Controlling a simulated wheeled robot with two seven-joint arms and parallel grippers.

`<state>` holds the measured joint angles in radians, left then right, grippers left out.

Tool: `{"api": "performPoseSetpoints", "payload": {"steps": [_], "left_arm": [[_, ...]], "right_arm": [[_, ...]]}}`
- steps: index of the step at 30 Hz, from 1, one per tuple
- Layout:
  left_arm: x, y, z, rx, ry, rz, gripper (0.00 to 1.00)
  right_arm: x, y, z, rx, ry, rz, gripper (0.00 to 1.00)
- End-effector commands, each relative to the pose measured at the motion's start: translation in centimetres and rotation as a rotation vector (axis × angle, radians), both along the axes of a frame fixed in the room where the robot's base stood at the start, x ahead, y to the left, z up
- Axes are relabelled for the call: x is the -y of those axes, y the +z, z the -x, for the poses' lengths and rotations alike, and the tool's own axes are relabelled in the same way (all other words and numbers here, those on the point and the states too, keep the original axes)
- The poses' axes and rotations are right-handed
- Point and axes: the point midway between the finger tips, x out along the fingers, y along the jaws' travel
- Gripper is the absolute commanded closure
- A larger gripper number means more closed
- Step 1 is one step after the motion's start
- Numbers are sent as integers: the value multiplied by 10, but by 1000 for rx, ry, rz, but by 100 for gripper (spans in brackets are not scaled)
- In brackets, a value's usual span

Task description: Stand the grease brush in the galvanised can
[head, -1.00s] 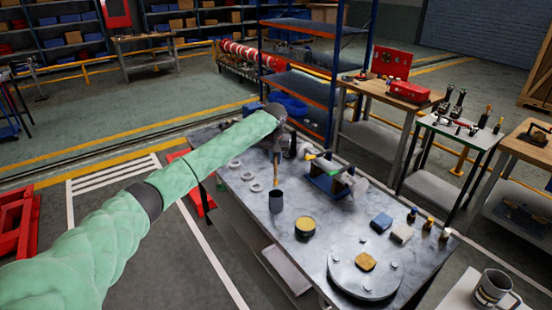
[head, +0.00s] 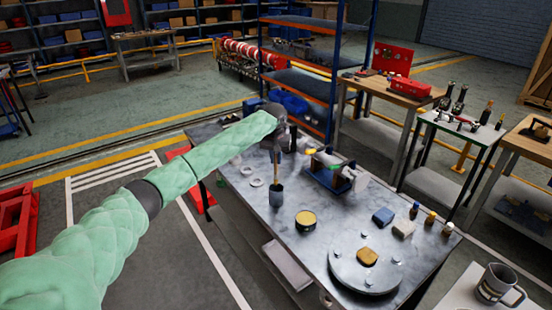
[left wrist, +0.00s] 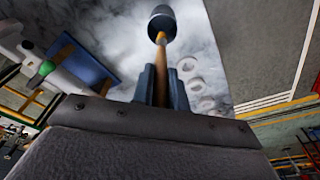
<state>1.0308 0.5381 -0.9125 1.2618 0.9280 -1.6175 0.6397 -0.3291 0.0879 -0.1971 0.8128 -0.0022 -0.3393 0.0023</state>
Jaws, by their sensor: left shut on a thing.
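The galvanised can (head: 277,197) is a small dark grey cup standing upright on the marble-look bench top. The grease brush (head: 277,172) has a wooden handle and hangs nearly upright from my left gripper (head: 277,150). Its lower end is at the can's mouth; how deep it reaches inside I cannot tell. In the left wrist view the gripper fingers (left wrist: 161,88) are shut on the brush handle (left wrist: 161,55), which runs toward the can (left wrist: 162,17). My right gripper is out of view.
A shelf rack (head: 300,82) stands behind.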

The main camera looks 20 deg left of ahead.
Motion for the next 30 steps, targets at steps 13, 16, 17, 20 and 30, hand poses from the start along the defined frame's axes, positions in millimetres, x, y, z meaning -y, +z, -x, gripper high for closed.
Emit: {"api": "performPoseSetpoints", "payload": {"steps": [13,16,17,20,30], "left_arm": [[1,-31,0,-3,-1,0,100],[1,-37,0,-2,0,0,100],[1,-38,0,-2,0,0,100],[0,-45,0,-2,0,0,100],[0,-61,0,-2,0,0,100]], "right_arm": [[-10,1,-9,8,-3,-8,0],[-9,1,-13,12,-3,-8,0],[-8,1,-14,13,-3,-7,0],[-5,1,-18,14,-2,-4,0],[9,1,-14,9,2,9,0]]}}
